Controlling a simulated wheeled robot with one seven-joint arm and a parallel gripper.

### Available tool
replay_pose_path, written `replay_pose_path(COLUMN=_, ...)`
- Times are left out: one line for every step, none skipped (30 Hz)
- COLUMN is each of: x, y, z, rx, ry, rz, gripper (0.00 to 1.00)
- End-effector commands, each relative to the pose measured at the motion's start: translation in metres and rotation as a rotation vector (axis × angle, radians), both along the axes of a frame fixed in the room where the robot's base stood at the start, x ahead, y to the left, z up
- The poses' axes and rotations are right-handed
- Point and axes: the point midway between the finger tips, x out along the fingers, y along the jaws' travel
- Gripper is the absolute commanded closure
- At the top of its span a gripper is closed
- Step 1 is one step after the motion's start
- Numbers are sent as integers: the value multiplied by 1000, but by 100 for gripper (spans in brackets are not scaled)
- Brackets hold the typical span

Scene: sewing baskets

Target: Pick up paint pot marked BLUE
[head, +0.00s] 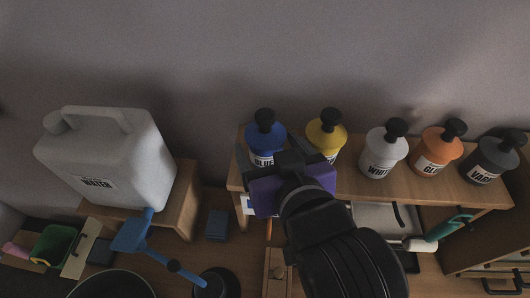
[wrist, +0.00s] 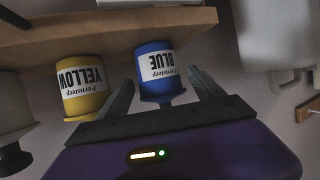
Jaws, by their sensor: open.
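The blue paint pot (head: 266,128) stands on the wooden shelf at its left end, with a black knob on top and a white label reading BLUE. In the wrist view the pot (wrist: 156,66) appears upside down, between the two fingers and beyond their tips. My gripper (wrist: 162,82) is open and empty. In the head view my gripper (head: 262,158) is in front of the pot and hides its lower part. I cannot tell whether a finger touches the pot.
The yellow pot (head: 327,130) stands close to the right of the blue one, its lower part partly hidden. White (head: 384,150), orange (head: 436,149) and dark (head: 489,158) pots stand farther right on the shelf (head: 355,188). A large white water jug (head: 112,160) stands at left.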

Motion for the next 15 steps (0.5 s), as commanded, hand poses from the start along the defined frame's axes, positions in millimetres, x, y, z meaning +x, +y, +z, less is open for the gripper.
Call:
replay_pose_path(x=1, y=1, z=-1, rx=0, ry=-1, rz=0, gripper=23)
replay_pose_path(x=2, y=1, z=-1, rx=0, ry=-1, rz=0, gripper=23)
replay_pose_path(x=3, y=1, z=-1, rx=0, ry=0, rz=1, gripper=23)
replay_pose_path(x=5, y=2, z=-1, rx=-1, ry=1, rz=1, gripper=23)
replay_pose_path(x=8, y=3, z=-2, rx=-2, ry=3, rz=1, gripper=23)
replay_pose_path(x=13, y=5, z=-3, rx=-1, ry=2, rz=1, gripper=23)
replay_pose_path(x=17, y=6, z=-4, rx=-2, ry=3, rz=1, gripper=23)
replay_pose_path(x=21, y=8, z=-5, rx=-2, ry=3, rz=1, gripper=23)
replay_pose_path(x=26, y=10, z=-7, rx=-1, ry=3, rz=2, gripper=23)
replay_pose_path(x=30, y=12, z=-8, rx=-1, ry=3, rz=2, gripper=23)
replay_pose_path(x=34, y=13, z=-11, rx=-1, ry=2, rz=2, gripper=23)
replay_pose_path(x=38, y=15, z=-13, rx=-1, ry=2, rz=2, gripper=23)
replay_pose_path(x=40, y=15, z=-14, rx=0, ry=3, rz=2, gripper=23)
replay_pose_path(x=43, y=16, z=-15, rx=0, ry=2, rz=2, gripper=23)
replay_pose_path(x=45, y=17, z=-16, rx=0, ry=1, rz=2, gripper=23)
